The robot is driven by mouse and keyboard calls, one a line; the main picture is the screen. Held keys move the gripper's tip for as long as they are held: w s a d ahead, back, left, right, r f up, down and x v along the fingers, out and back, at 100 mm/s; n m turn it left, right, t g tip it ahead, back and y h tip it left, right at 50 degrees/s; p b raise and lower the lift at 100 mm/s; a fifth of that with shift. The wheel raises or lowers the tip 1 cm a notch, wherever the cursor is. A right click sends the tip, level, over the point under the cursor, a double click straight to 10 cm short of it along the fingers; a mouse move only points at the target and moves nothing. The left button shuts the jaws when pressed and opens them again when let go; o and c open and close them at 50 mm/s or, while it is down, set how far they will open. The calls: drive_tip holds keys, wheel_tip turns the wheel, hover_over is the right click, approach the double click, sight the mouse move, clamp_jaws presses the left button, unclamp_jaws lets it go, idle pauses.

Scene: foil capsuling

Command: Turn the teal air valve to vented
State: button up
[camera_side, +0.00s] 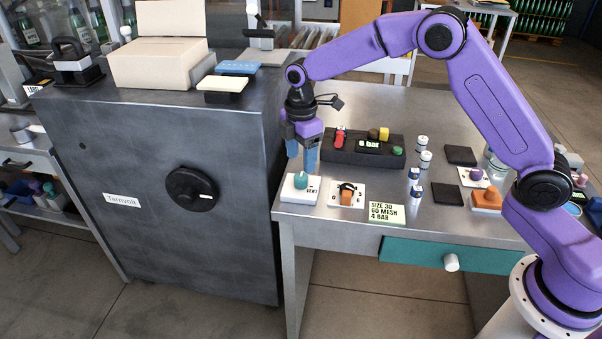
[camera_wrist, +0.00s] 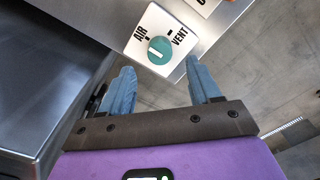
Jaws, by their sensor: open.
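The teal air valve (camera_side: 300,180) is a round knob on a white plate (camera_side: 312,193) at the table's front left corner. In the wrist view the teal knob (camera_wrist: 161,50) has a short white mark on its left part, between printed AIR at upper left and VENT at upper right. I cannot tell for certain which word the mark points to. My gripper (camera_side: 303,160) points down just above the knob, apart from it. In the wrist view my gripper (camera_wrist: 160,64) has its blue fingers spread wide, with nothing between them.
A grey cabinet (camera_side: 150,225) with a black dial (camera_side: 191,189) stands close on the left. An orange switch on a white plate (camera_side: 347,196) sits just right of the valve. A dark control block (camera_side: 365,150) lies behind, and a note card (camera_side: 386,212) lies further right.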

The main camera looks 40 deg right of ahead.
sight(301, 176)
wheel_tip(301, 176, down, 6)
drive_tip(key=shift+r, duration=0.15)
idle(0.3)
drive_tip(key=c, duration=1.1)
drive_tip(key=shift+o, duration=0.2)
